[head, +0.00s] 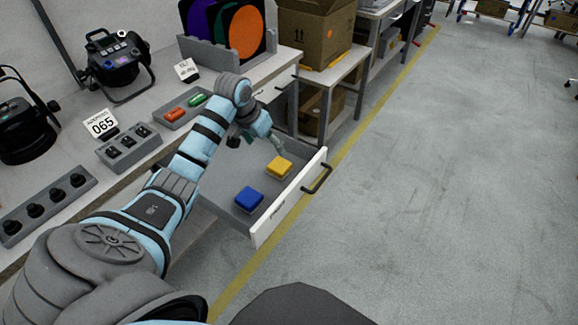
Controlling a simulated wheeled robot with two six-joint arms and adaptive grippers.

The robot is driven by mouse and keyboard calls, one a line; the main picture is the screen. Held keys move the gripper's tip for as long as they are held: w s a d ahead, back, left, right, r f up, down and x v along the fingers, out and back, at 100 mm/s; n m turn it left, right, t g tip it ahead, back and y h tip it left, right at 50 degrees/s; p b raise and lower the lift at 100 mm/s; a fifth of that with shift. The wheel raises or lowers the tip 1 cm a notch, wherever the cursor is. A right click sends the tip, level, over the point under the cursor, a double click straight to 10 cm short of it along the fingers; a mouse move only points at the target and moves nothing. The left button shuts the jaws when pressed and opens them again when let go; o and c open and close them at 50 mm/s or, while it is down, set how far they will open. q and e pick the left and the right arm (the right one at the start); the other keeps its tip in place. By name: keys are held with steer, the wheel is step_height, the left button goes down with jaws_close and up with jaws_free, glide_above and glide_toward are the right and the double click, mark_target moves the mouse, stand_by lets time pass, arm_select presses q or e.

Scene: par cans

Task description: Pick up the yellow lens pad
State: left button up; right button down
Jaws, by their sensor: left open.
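The yellow lens pad (279,167) lies in the open drawer (222,176), toward its far right part. A blue pad (249,199) lies in the same drawer, nearer to me. My left arm reaches in from the left over the bench edge. My left gripper (277,146) is open, just behind and above the yellow pad, pointing down into the drawer. Its fingers are small in the picture, and I cannot tell whether they touch the pad. My right gripper is not in view.
The drawer's white front with a dark handle (317,179) sticks out over the floor. The bench holds a tray with red and green pieces (186,108), a connector block (129,146), and par cans (117,62). A cardboard box (314,32) stands behind. Floor at right is clear.

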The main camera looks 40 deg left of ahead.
arm_select(q)
steer(key=b, duration=0.2)
glide_toward(279, 165)
steer(key=f, duration=0.2)
steer(key=b+x, duration=0.1)
steer(key=x, duration=0.1)
steer(key=b+x, duration=0.1)
steer(key=x, duration=0.2)
steer(key=b+x, duration=0.2)
steer(key=shift+w, duration=0.4)
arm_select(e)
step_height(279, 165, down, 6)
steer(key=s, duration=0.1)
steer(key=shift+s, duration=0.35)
arm_select(q)
steer(key=c, duration=1.2)
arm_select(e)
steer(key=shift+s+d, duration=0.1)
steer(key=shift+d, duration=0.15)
